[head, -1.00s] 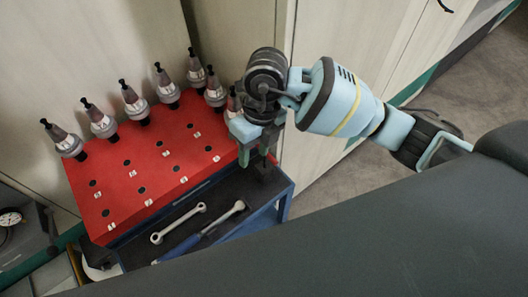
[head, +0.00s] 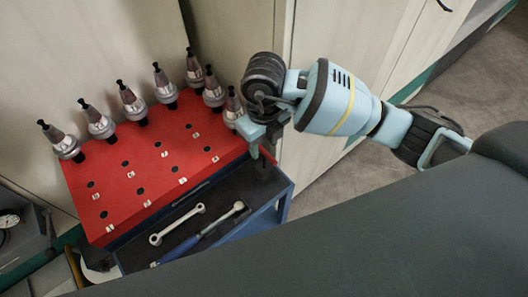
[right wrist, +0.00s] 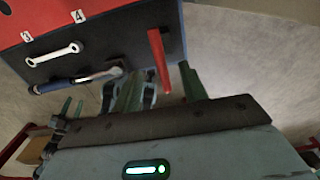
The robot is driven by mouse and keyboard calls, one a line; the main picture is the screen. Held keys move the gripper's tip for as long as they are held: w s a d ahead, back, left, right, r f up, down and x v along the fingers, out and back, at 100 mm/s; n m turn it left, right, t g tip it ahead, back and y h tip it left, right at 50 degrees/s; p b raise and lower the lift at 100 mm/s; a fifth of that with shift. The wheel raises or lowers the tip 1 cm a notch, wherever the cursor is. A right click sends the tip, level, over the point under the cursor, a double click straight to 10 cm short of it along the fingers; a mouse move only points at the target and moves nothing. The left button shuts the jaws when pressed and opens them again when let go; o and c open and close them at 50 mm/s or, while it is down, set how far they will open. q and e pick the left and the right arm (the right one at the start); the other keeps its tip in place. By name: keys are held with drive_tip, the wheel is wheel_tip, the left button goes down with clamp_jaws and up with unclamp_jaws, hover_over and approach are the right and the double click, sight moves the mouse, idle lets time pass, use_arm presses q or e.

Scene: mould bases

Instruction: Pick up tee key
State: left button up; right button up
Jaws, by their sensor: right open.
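A red bar (right wrist: 160,62) stands at the right end of the dark tray in the right wrist view. It looks like the tee key's handle, but its lower part and shape are unclear. My right gripper (head: 264,152) is open, pointing down over the tray's right end. In the right wrist view its green fingers (right wrist: 162,88) show either side of the red bar's lower end, with no clear contact. My left gripper is not in view.
The dark tray (head: 222,187) also holds a double-ended wrench (head: 177,224) and a blue-handled tool (head: 185,246). A red rack (head: 120,207) with several tool holders (head: 132,101) stands behind and left. Pale cabinets (head: 235,28) rise close behind. Floor is clear to the right.

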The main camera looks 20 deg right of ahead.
sight(264, 149)
drive_tip(key=f, duration=0.4)
drive_tip(key=shift+w, duration=0.2)
clamp_jaws()
idle(1.2)
